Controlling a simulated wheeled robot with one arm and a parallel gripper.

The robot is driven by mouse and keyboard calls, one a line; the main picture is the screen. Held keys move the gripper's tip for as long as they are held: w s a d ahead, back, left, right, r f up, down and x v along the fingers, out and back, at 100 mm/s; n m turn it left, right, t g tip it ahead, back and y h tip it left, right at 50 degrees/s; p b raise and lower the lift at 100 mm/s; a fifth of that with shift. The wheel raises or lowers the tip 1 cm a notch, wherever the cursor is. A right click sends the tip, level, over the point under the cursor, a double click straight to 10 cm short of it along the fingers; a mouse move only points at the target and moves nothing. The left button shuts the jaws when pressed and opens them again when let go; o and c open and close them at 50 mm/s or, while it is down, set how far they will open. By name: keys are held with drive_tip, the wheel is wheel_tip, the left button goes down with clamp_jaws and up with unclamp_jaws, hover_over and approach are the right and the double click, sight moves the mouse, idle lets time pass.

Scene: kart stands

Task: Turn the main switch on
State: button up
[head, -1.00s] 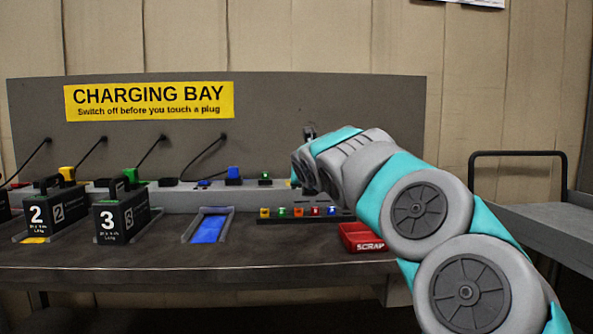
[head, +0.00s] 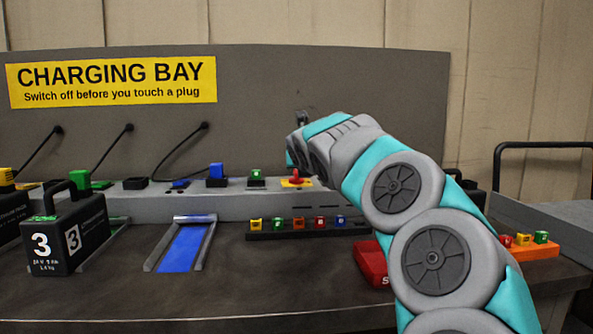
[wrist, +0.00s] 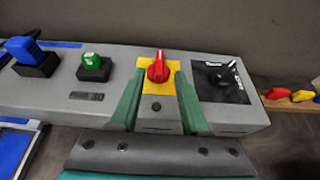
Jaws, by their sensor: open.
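The main switch looks like a red rotary knob (wrist: 158,68) on a yellow plate (wrist: 150,89). Its raised grip runs roughly up and down in the wrist view, with a pale mark at the top. In the head view the red knob (head: 296,174) sits on the grey rail (head: 340,205), left of my arm. My gripper (wrist: 157,77) is open and empty. Its two green fingers appear on either side of the yellow plate in the wrist view. Whether they touch anything is unclear. In the head view the fingers cannot be made out.
Left of the knob are a green knob (wrist: 92,61) and a blue plug (wrist: 24,50). Right of it is a black knob (wrist: 222,79) on a dark plate. Battery 3 (head: 58,240), a blue-floored bay (head: 183,248) and a red scrap bin (head: 371,265) stand on the bench.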

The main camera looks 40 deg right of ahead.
sight(296, 176)
drive_tip(key=x, duration=0.5)
drive_tip(key=shift+w+d+f, duration=0.15)
drive_tip(key=shift+w, duration=0.2)
drive_tip(key=shift+c, duration=0.2)
clamp_jaws()
